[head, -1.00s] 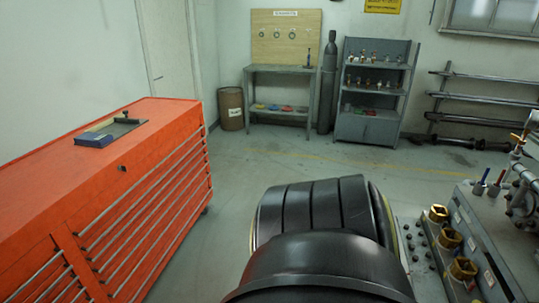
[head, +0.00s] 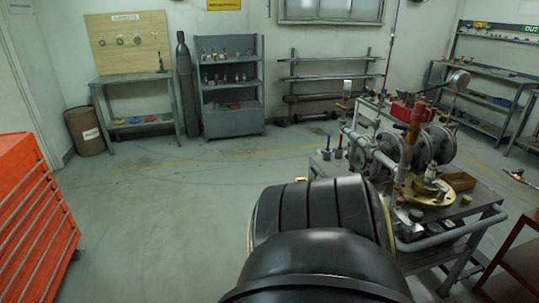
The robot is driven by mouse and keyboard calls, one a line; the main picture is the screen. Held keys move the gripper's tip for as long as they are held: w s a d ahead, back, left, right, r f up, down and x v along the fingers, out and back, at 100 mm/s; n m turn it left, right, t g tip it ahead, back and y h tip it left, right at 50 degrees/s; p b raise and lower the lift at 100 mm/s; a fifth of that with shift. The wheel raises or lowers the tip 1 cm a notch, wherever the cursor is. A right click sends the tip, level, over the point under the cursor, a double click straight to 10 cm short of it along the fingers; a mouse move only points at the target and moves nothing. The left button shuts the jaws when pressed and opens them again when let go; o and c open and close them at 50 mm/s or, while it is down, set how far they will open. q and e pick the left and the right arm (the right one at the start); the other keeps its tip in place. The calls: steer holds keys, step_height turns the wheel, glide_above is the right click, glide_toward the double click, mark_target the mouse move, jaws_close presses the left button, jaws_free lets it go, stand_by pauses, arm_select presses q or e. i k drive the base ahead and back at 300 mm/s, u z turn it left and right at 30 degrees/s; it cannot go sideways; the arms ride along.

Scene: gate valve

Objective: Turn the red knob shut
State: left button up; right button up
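A pipe and valve assembly (head: 395,150) with round grey flanges stands on a metal workbench at the right of the head view. A red part (head: 411,112) sits at the top of this assembly. It is small and partly overlapped by pipework, so I cannot tell whether it is the knob or how far it is turned. Neither of my grippers is in view. A large black ribbed shape, which looks like part of my own body, fills the bottom middle and hides part of the floor and bench front.
An orange tool cabinet (head: 32,215) stands at the left edge. A barrel (head: 85,131), a grey shelf unit (head: 231,88) and pipe racks (head: 325,78) line the back wall. A dark red stand (head: 515,262) is at the lower right. The middle floor (head: 185,205) is clear.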

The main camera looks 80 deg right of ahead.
mark_target(400, 200)
steer(key=z, duration=3.65)
